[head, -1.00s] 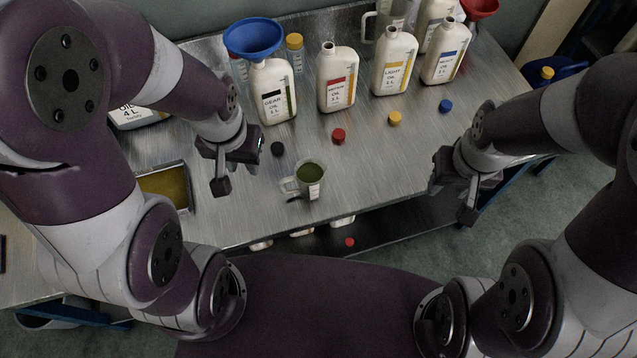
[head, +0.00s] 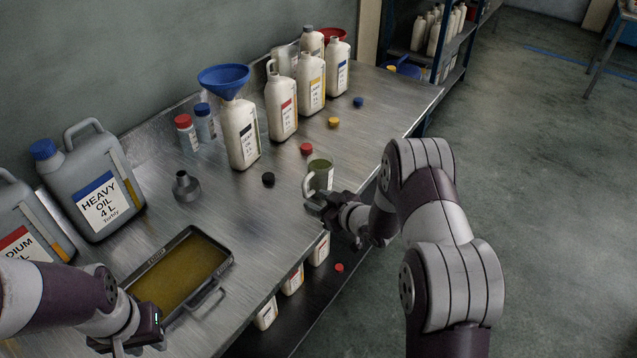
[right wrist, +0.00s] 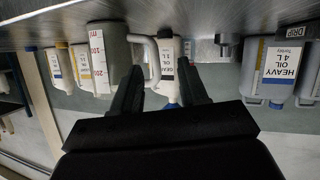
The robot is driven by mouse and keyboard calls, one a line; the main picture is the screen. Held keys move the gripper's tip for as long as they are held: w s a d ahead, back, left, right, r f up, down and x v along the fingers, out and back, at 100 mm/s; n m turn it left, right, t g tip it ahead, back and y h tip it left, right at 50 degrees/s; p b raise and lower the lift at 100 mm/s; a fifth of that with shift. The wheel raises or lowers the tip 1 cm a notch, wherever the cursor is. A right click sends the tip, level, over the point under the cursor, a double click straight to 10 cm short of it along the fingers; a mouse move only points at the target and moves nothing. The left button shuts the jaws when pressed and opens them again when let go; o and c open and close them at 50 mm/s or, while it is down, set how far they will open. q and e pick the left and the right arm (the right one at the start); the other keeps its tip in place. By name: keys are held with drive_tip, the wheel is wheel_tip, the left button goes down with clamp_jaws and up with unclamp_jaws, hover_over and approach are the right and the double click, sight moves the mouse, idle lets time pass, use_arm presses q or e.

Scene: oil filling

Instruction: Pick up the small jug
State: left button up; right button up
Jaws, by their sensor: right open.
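The small jug (head: 320,174) is a greenish measuring cup with a handle, upright near the front edge of the steel bench. In the right wrist view, which is upside down, the jug (right wrist: 106,58) shows a white scale strip. Its handle (right wrist: 147,45) appears in line with the gap between my fingers. My right gripper (head: 314,204) is open beside the jug on its handle side; contact cannot be made out. The open fingers also show in the right wrist view (right wrist: 157,80). My left gripper (head: 142,340) is at the lower left; its opening is unclear.
An oily drip tray (head: 185,272) lies left of the jug. Behind stand oil bottles (head: 281,106), one with a blue funnel (head: 223,80). Loose caps, including a black one (head: 268,180) and a red one (head: 306,148), lie near the jug. A heavy oil can (head: 93,188) stands left.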

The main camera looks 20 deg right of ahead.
sight(306, 192)
drive_tip(key=x, duration=0.5)
drive_tip(key=r+x, duration=0.1)
drive_tip(key=x, duration=0.1)
drive_tip(key=shift+w+d+f+p, duration=0.15)
drive_tip(key=shift+w+d+p, duration=0.05)
drive_tip(key=shift+w+p, duration=0.25)
clamp_jaws()
